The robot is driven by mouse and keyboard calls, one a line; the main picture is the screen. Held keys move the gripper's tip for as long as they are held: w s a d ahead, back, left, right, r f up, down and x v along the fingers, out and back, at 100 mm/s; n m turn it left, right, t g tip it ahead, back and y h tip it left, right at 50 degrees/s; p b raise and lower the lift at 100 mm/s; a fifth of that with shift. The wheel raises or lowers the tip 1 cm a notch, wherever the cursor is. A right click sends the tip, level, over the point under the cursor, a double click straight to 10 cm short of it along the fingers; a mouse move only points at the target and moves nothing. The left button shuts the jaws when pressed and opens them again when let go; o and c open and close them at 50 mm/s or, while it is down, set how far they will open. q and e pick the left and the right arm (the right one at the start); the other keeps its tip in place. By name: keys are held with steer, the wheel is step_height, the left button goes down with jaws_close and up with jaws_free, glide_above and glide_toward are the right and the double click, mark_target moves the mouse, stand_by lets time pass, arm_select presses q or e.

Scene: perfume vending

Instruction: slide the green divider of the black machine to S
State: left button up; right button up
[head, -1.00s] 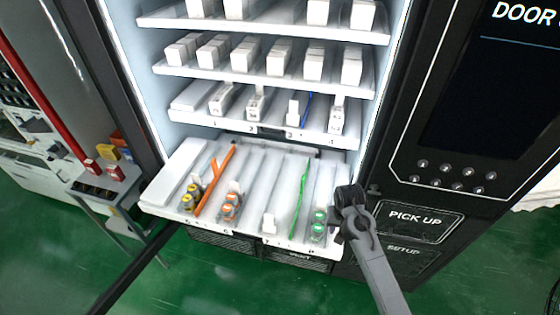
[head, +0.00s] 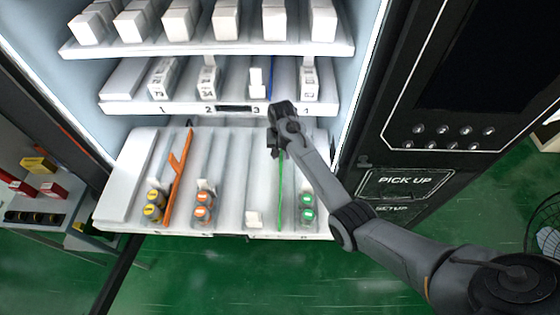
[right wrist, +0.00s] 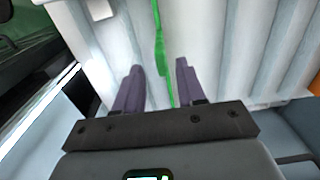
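The green divider (head: 280,197) stands on the pulled-out white tray (head: 118,213) of the black machine (head: 358,163), left of the green-capped bottles (head: 307,209). In the right wrist view it (right wrist: 158,40) runs lengthwise and passes between the two fingers. My right gripper (head: 274,147) hangs over the back part of the tray at the divider's far end; its fingers (right wrist: 160,68) are open, apart on either side of the divider. I cannot tell whether they touch it. No marking S is legible. My left gripper is not in view.
An orange divider (head: 176,175) stands between yellow-capped bottles (head: 153,206) and orange-capped bottles (head: 203,207). A small white block (head: 254,219) stands left of the green divider. A shelf with white boxes (head: 208,83) is close above the tray's back.

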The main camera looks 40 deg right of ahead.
mark_target(281, 158)
steer(key=shift+w+f, duration=0.1)
steer(key=shift+f, duration=3)
jaws_close()
